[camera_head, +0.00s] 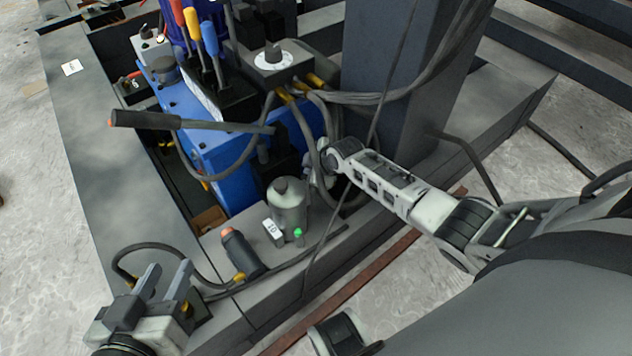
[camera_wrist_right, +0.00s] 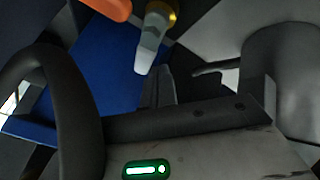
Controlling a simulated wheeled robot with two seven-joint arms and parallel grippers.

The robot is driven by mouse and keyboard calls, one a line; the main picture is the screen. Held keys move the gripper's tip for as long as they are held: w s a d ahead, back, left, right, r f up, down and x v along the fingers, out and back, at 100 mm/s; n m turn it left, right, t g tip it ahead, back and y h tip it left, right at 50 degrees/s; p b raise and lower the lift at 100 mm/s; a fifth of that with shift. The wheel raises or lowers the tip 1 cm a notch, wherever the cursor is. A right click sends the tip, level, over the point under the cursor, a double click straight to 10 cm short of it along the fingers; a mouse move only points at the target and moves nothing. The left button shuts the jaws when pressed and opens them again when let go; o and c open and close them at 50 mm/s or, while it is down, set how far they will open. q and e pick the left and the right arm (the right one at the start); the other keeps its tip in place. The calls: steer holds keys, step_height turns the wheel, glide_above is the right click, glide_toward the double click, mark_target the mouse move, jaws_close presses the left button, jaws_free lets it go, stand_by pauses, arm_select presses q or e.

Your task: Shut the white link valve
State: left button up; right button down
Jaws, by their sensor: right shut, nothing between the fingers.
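A small white tapered lever (camera_wrist_right: 149,50) with a yellow collar shows at the top of the right wrist view; it looks like the white link valve's handle, though I cannot be sure. My right gripper's dark fingertips (camera_wrist_right: 158,85) are shut and empty just below it; I cannot tell whether they touch it. In the head view my right gripper (camera_head: 322,172) is beside the blue hydraulic unit (camera_head: 228,170), low behind the grey bottle, and its fingertips are mostly hidden. The valve is not clear there. My left gripper (camera_head: 162,282) is open and empty at the lower left.
A grey bottle (camera_head: 287,205), a small white-labelled block (camera_head: 272,231) and a black orange-tipped cylinder (camera_head: 240,252) stand on the frame ledge. Hoses (camera_head: 317,125) hang close to my right gripper. A dark column (camera_head: 390,70) stands behind. An orange part (camera_wrist_right: 108,8) is near the lever.

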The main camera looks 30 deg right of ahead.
steer(key=shift+s, duration=0.1)
stand_by(0.4)
steer(key=shift+s+d+p, duration=0.2)
steer(key=shift+s+p, duration=0.45)
